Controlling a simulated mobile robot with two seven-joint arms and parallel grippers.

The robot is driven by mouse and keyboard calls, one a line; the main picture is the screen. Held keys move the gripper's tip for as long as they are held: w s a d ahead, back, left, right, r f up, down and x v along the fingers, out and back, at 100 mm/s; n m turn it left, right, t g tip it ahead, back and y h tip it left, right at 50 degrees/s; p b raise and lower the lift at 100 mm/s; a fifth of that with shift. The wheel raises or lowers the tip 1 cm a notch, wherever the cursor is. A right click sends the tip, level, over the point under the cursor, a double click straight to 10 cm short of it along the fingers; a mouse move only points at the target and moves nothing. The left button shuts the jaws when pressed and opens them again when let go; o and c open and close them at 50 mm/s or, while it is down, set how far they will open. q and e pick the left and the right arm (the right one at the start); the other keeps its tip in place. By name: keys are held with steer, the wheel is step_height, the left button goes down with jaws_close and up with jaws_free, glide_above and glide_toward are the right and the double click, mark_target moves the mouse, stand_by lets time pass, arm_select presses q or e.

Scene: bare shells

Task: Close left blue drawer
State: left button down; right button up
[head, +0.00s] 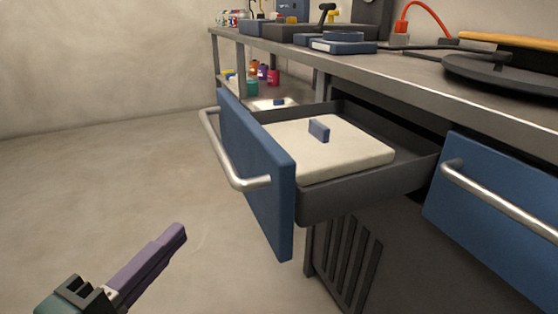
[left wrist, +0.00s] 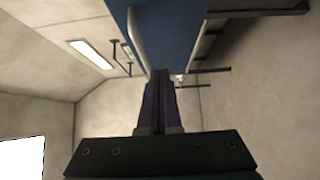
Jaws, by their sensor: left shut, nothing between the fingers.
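The left blue drawer (head: 257,165) stands pulled out from under the metal counter. Its blue front has a silver bar handle (head: 222,157) on the outer face. Inside the drawer lies a pale flat slab (head: 328,150) with a small blue upright tab. My left gripper (head: 178,232) is in the lower left of the head view, in front of and below the drawer front, apart from it. Its purple fingers are shut with nothing between them. In the left wrist view the fingers (left wrist: 158,85) point toward the blue drawer front (left wrist: 172,35). My right gripper is not in view.
A second blue drawer (head: 490,215) with a silver handle sits at the right. The counter (head: 420,78) carries tools, a red cable and a dark round object. Shelves with small bottles stand behind. The floor (head: 110,190) at the left is clear.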

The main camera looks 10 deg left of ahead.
arm_select(q)
steer(key=w, duration=0.2)
steer(key=b, duration=0.3)
glide_toward(252, 174)
steer(key=w+a, duration=0.1)
steer(key=w, duration=0.2)
steer(key=shift+w+d+f, duration=0.15)
steer(key=shift+w+d, duration=0.45)
steer(key=shift+d, duration=0.2)
steer(key=shift+w+d, duration=0.35)
steer(key=shift+d, duration=0.15)
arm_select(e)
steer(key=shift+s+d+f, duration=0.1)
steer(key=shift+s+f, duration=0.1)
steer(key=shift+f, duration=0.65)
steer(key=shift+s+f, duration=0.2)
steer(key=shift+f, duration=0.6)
arm_select(q)
steer(key=shift+d, duration=0.1)
